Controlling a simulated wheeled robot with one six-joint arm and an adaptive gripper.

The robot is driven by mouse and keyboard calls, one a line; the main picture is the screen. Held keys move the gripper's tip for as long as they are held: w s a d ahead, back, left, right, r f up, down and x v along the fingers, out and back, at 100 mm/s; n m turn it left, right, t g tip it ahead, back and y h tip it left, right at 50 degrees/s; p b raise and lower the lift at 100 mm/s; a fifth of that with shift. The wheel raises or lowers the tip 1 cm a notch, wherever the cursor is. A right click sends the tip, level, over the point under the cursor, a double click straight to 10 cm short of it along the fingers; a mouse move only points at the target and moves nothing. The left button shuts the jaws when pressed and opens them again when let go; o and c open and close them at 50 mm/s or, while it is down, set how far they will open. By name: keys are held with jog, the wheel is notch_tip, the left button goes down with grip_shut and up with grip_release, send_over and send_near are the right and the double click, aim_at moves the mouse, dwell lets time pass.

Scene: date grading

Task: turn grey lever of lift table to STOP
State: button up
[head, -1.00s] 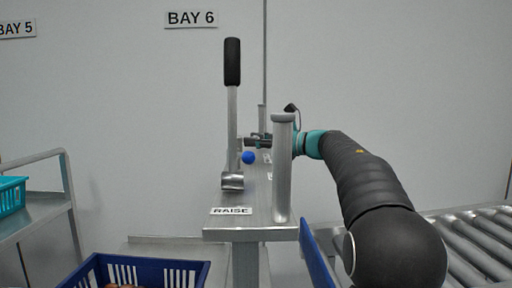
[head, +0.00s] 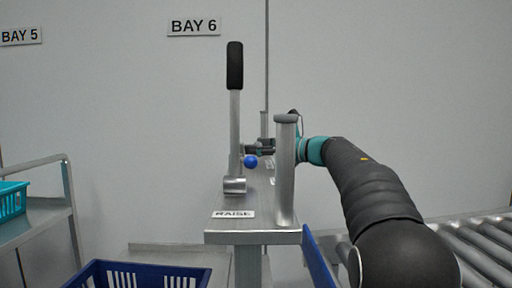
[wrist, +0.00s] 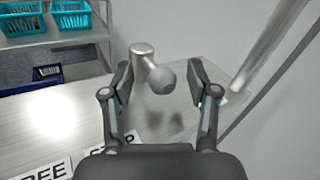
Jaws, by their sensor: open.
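The grey lever shows in the wrist view as a short metal arm ending in a grey ball knob (wrist: 163,81). My gripper (wrist: 160,74) is open, with one finger on each side of the knob; I cannot tell whether either touches it. A FREE label (wrist: 40,158) and a partly hidden STOP label (wrist: 108,150) lie on the plate below. In the head view my gripper (head: 260,148) is above the narrow lift-table panel (head: 250,237), partly behind a metal post. I cannot make out the grey knob there.
A tall black-handled lever (head: 235,70), a blue ball knob (head: 250,162), a RAISE label (head: 233,214) and a metal post (head: 285,165) stand on or over the panel. A blue crate (head: 140,270) is below left, a teal-basket cart (head: 12,200) farther left, a roller conveyor (head: 480,245) right.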

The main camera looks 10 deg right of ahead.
jog(key=v, duration=1.1)
jog(key=shift+s+d, duration=0.2)
jog(key=shift+c, duration=0.2)
